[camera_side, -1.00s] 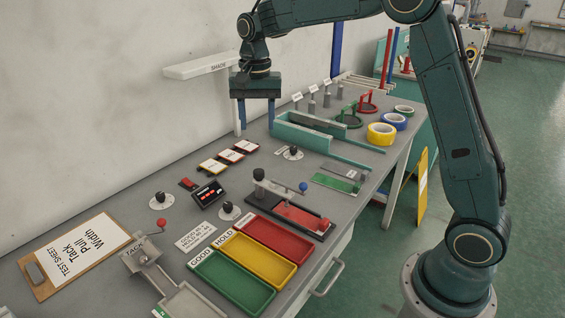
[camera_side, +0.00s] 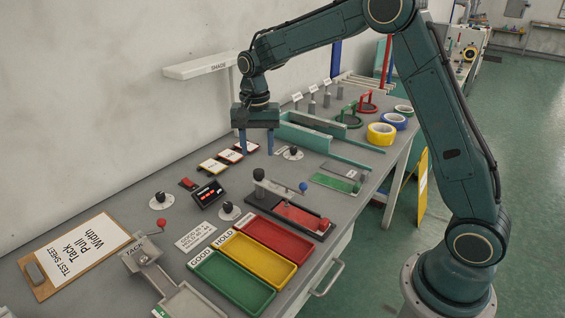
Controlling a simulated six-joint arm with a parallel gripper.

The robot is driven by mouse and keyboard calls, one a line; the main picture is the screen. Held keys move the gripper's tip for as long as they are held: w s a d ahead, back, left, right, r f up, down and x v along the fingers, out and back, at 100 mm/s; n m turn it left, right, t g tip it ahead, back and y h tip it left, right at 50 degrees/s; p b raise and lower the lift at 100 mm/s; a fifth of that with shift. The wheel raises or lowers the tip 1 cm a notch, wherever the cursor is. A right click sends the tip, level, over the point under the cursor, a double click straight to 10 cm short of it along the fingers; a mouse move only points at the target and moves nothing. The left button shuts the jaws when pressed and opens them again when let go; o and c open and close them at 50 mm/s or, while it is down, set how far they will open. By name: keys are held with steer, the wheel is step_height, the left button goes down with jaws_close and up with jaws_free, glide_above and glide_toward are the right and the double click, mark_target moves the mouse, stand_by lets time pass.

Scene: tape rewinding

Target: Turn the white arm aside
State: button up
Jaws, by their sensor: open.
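The white arm (camera_side: 208,67), marked SHADE, sticks out level along the wall at the back, on a white post behind my gripper. Its free end points left. My gripper (camera_side: 256,146) hangs downward with its two blue fingers apart and nothing between them. It is over the back of the bench, below and to the right of the white arm and apart from it. Part of the white post is hidden behind my gripper.
Several small framed cards (camera_side: 230,156) lie just below my fingers. A teal channel (camera_side: 318,138) is to the right, near tape rolls (camera_side: 381,134). A black-knobbed control (camera_side: 293,152) stands close by. Colored trays (camera_side: 233,283) and a lever device (camera_side: 290,209) are in front.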

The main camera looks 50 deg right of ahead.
mark_target(259, 171)
steer(key=shift+f, duration=3.45)
jaws_close()
